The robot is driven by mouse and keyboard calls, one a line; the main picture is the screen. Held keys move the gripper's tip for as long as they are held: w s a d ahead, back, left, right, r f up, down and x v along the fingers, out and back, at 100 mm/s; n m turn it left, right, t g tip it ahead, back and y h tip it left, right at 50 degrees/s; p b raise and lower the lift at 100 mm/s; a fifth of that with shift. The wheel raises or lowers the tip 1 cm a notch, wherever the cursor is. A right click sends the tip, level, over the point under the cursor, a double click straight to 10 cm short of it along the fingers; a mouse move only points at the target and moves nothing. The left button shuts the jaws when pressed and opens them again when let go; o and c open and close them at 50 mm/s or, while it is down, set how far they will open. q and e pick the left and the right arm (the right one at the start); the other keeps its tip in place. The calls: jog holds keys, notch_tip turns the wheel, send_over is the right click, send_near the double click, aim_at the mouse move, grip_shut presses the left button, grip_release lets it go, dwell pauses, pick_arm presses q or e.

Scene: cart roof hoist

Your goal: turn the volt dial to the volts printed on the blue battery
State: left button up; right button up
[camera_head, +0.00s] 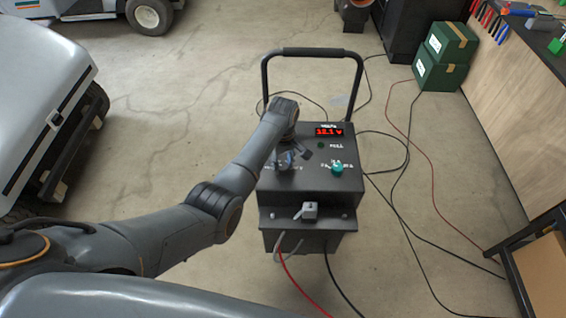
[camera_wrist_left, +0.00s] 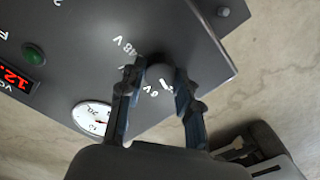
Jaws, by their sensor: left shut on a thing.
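The volt dial (camera_wrist_left: 161,75) is a grey round knob on the dark charger box (camera_head: 345,190). "48 V" and "6 V" are printed beside it in the left wrist view, and a white mark shows on the knob. My left gripper (camera_head: 286,158) reaches down to the left part of the panel. In the left wrist view its blue-grey fingers (camera_wrist_left: 157,79) are shut on the dial from both sides. The fingers hide part of the dial and its other labels. The red display (camera_head: 328,132) seems to read about 12 V. I see no blue battery. My right gripper is not in view.
A white gauge (camera_wrist_left: 92,117) shows in the wrist view. A black handle (camera_head: 312,52) rises behind the charger. Cables cross the floor on the right, near green boxes (camera_head: 441,70). A cart (camera_head: 40,80) stands left.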

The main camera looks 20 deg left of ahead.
pick_arm(q)
jog(key=shift+r+m+p, duration=0.1)
jog(key=shift+m+p, duration=0.5)
jog(key=shift+m, duration=0.1)
jog(key=shift+m+p, duration=0.75)
jog(key=shift+m, duration=0.45)
jog(key=m+p, duration=0.1)
jog(key=m, duration=0.3)
jog(key=shift+m+p, duration=0.3)
jog(key=shift+p, duration=0.05)
jog(key=m+p, duration=0.1)
jog(key=m, duration=1)
jog(key=shift+m, duration=0.3)
jog(key=o, duration=1.2)
jog(key=shift+c, duration=0.2)
